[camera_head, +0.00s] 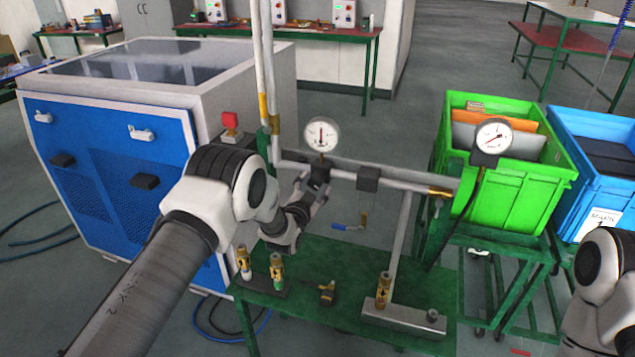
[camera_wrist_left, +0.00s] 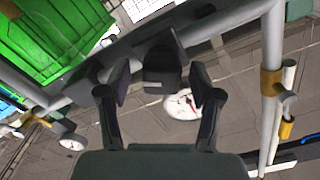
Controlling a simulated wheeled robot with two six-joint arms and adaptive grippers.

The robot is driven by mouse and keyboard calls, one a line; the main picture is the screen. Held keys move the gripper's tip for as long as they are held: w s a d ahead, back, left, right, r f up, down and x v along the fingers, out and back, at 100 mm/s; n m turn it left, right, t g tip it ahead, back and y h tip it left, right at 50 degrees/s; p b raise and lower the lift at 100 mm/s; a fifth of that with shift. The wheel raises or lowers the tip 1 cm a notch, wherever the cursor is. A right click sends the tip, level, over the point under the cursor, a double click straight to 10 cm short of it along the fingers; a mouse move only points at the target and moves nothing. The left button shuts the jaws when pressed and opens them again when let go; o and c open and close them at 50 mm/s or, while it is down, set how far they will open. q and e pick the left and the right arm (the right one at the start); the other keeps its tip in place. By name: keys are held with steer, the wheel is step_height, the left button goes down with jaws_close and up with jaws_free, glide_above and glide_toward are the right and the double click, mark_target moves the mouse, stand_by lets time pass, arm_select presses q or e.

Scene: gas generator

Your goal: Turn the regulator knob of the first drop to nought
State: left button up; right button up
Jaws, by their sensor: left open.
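A black regulator (camera_head: 320,174) sits on the grey pipe, under a round white gauge (camera_head: 322,134) with a red needle. My left gripper (camera_head: 309,192) is at this regulator, partly hidden by my own arm in the head view. In the left wrist view, my open left gripper (camera_wrist_left: 160,85) has a finger on each side of the dark regulator knob (camera_wrist_left: 162,76). Gaps show between knob and fingers. The gauge (camera_wrist_left: 182,104) shows beyond it, partly covered. The knob's setting cannot be read. Of my right arm only a link shows; its gripper is out of view.
A second black block (camera_head: 368,178) is on the pipe to the right, and another gauge (camera_head: 493,137) stands before the green crate (camera_head: 510,195). A blue-handled valve (camera_head: 349,227) hangs below the pipe. Brass fittings (camera_head: 277,270) stand on the green bench (camera_head: 335,262).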

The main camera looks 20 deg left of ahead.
arm_select(q)
steer(key=shift+w, duration=0.65)
steer(key=shift+s+a, duration=0.1)
steer(key=c, duration=1.2)
steer(key=shift+o, duration=0.2)
steer(key=shift+f, duration=0.1)
